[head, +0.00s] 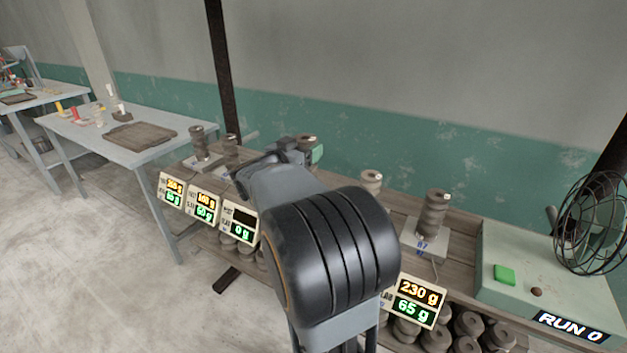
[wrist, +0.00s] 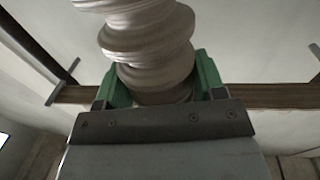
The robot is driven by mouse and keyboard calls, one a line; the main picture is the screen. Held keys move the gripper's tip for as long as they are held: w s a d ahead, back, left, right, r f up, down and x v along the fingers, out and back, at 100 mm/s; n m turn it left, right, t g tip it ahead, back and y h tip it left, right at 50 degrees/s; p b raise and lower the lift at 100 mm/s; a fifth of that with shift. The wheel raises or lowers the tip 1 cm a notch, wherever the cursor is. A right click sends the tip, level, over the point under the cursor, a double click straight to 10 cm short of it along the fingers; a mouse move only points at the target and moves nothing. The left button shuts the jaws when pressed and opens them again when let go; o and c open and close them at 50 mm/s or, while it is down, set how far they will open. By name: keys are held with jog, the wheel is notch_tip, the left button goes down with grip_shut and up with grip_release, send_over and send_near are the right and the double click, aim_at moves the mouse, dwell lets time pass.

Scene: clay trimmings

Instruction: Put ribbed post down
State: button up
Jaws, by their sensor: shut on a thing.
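The ribbed post (wrist: 150,45) is pale clay with wavy ridges and fills the upper middle of the wrist view. My gripper (wrist: 155,90) has green fingers on both sides of the post's lower part and is shut on it. In the head view my gripper (head: 312,152) is above the wooden bench, largely hidden behind my own arm. Only a small brownish top of the held post (head: 307,139) shows there. Whether its lower end touches anything is hidden.
Other ribbed posts stand at the left (head: 197,138), beside it (head: 231,150), right of my arm (head: 372,182) and on a scale plate (head: 433,210). Displays line the front; one (head: 240,222) reads 0 g, another (head: 414,301) 230 g and 65 g. A caged fan (head: 592,225) stands right.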

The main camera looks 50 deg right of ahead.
jog(key=w+d+f+b, duration=0.1)
jog(key=w+d+f, duration=0.4)
jog(key=d+f, duration=0.4)
jog(key=shift+w+d+f, duration=0.2)
jog(key=shift+w+f, duration=0.2)
jog(key=shift+f, duration=0.9)
jog(key=shift+f+b, duration=0.15)
jog(key=shift+b, duration=0.15)
jog(key=o, duration=1.3)
jog(key=shift+f, duration=0.1)
